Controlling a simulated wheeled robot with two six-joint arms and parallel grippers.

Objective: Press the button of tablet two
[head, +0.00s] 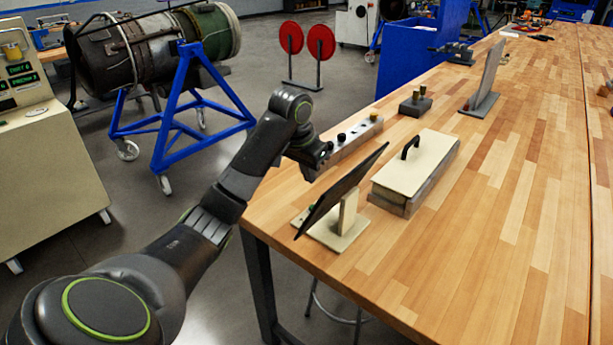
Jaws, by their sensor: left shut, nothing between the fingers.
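Two tablets on stands show on the wooden workbench (520,170). The near tablet (342,190) is dark, seen almost edge-on, and leans on a cream stand (345,225) near the bench's left edge. The far tablet (485,72) stands upright on a grey base (479,104). My right gripper is out of view.
A grey block with dark knobs (347,144) lies close beyond my left gripper. A cream box with a black handle (414,162) sits right of the near tablet. A small block with brass knobs (415,106) is farther back. The bench's right side is largely clear.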

